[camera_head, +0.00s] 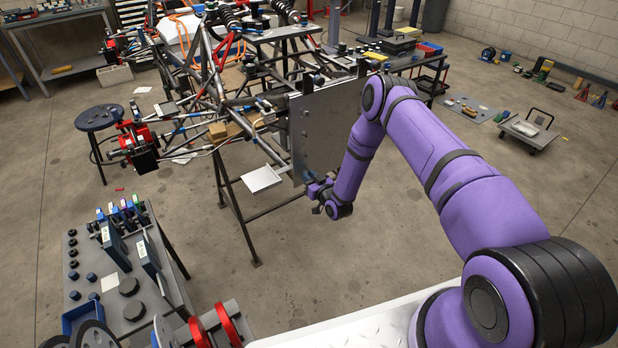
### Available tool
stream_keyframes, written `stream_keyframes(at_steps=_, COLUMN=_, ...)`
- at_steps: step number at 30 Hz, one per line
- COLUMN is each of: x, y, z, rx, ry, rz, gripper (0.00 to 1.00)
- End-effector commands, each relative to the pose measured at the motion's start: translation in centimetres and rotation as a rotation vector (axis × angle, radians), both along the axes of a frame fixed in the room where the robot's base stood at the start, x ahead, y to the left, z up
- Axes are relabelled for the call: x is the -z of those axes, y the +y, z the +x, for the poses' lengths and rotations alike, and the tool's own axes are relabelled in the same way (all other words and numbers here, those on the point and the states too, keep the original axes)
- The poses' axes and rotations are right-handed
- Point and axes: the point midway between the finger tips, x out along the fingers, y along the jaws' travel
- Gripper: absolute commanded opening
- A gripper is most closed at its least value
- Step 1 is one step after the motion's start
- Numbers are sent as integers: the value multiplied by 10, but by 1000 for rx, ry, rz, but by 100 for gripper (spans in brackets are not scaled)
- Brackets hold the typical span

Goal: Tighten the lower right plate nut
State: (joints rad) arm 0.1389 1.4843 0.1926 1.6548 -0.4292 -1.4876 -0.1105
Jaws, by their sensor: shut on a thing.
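The grey metal plate (308,130) stands upright on the near end of the tube chassis (205,95). Small fittings show along its left edge. My purple arm reaches across in front of its right side and hides its lower right part. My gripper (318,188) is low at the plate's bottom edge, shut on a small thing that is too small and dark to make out. I cannot pick out the lower right plate nut; the gripper and wrist cover that area.
A dark stand holds up the chassis. A grey cart (85,262) with small parts and boxes is at the lower left. A round stool (99,118) stands at the left. A low trolley (530,130) is at the right. The floor between is mostly clear.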

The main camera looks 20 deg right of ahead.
Motion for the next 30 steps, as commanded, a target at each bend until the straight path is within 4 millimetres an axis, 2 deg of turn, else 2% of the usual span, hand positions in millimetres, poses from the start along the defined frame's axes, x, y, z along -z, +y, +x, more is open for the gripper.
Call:
stream_keyframes(at_steps=15, x=2, y=0, z=-2, rx=1, ry=131, rz=387, gripper=0)
stream_keyframes(at_steps=30, x=2, y=1, z=-3, rx=0, ry=170, rz=505, gripper=0)
